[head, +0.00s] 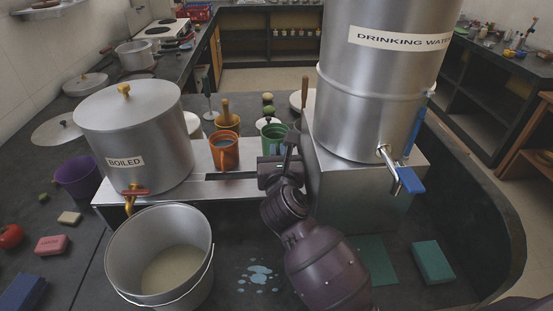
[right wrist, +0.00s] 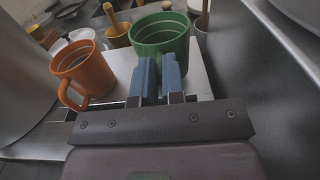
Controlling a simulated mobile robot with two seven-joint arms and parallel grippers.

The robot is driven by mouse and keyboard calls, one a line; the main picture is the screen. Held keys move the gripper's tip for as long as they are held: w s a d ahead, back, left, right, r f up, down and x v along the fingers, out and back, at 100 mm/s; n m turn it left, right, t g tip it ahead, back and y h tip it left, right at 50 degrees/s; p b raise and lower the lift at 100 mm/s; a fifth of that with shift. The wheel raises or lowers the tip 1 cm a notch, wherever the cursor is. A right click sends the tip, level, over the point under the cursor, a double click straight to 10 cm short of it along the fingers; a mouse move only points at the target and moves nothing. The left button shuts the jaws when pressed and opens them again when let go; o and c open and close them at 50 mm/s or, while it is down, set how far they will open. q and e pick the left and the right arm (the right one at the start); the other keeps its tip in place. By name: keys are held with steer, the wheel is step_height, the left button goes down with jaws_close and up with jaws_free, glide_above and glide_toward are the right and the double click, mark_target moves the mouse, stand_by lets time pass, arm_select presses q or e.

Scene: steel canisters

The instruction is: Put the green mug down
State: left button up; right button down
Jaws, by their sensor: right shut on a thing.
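The green mug (head: 272,137) is at the right end of the low metal shelf (head: 190,191), beside the steel block under the drinking water canister. In the right wrist view the green mug (right wrist: 160,33) is upright, just beyond my blue fingertips. My right gripper (head: 275,158) is shut on the green mug; its fingers (right wrist: 158,72) are close together against the mug's near side. They hide the grip point and the mug's lower part, so I cannot tell whether its base touches the shelf. My left gripper is not in view.
An orange mug (head: 224,150) stands just left of the green one. The drinking water canister (head: 375,95) with its blue tap is close on the right. The boiled canister (head: 134,140) is left, with a steel pail (head: 202,275) in front. Blue-white spots mark the counter.

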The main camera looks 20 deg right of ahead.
steer(key=shift+f, duration=0.65)
steer(key=shift+f, duration=0.2)
steer(key=c, duration=1.2)
jaws_free()
steer(key=shift+r, duration=0.25)
steer(key=v, duration=1.2)
steer(key=shift+s, duration=0.1)
